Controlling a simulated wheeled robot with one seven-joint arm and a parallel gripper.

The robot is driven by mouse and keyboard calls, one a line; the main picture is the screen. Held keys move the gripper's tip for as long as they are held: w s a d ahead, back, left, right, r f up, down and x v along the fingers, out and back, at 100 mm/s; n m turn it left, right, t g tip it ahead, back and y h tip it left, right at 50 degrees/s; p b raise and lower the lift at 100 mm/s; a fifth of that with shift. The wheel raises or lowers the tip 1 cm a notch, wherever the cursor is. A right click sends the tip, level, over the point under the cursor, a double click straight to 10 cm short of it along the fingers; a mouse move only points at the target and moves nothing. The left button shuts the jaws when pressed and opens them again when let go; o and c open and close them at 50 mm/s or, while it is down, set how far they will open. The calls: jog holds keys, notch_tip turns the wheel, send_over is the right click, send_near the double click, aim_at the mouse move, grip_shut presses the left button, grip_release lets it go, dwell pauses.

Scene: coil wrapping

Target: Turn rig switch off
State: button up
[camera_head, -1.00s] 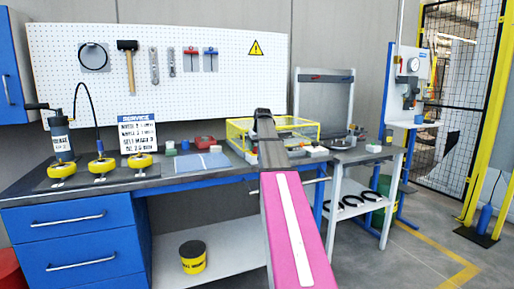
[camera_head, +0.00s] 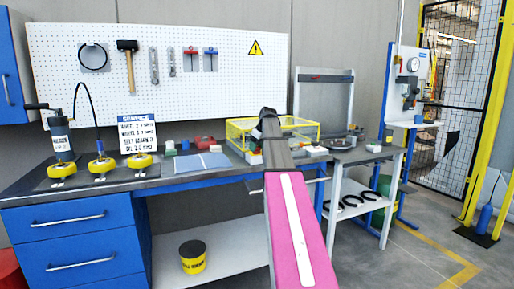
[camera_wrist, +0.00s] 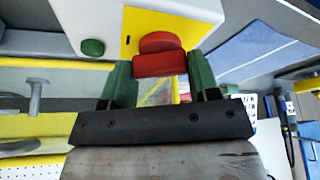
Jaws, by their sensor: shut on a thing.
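In the wrist view, the red rig switch (camera_wrist: 158,56) sits on a yellow plate (camera_wrist: 136,22) of a pale box. A round green button (camera_wrist: 93,47) is on the same box, to the left. The green fingers of my gripper (camera_wrist: 160,72) stand on either side of the red switch and are shut on it. In the head view, my arm hides the gripper and the switch. The yellow-framed rig (camera_head: 238,126) stands on the bench behind my arm.
The workbench (camera_head: 188,180) carries yellow-and-black pucks (camera_head: 102,167), a sign (camera_head: 137,134) and a blue sheet (camera_head: 198,163) left of my arm. A side table (camera_head: 352,154) stands to the right. Grey posts (camera_wrist: 36,95) are close left of my gripper in the wrist view.

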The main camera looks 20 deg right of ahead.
jog(key=n+g+y, duration=0.1)
jog(key=n, duration=0.2)
jog(key=n+g, duration=0.1)
jog(key=n, duration=0.2)
jog(key=shift+w+n+y, duration=0.2)
jog(key=shift+n+y, duration=0.1)
jog(key=shift+y, duration=0.1)
jog(key=n+g, duration=0.1)
jog(key=n, duration=0.1)
jog(key=n+g, duration=0.1)
jog(key=n, duration=0.2)
jog(key=shift+n+y, duration=0.3)
jog(key=o, duration=0.9)
jog(key=shift+r, duration=0.1)
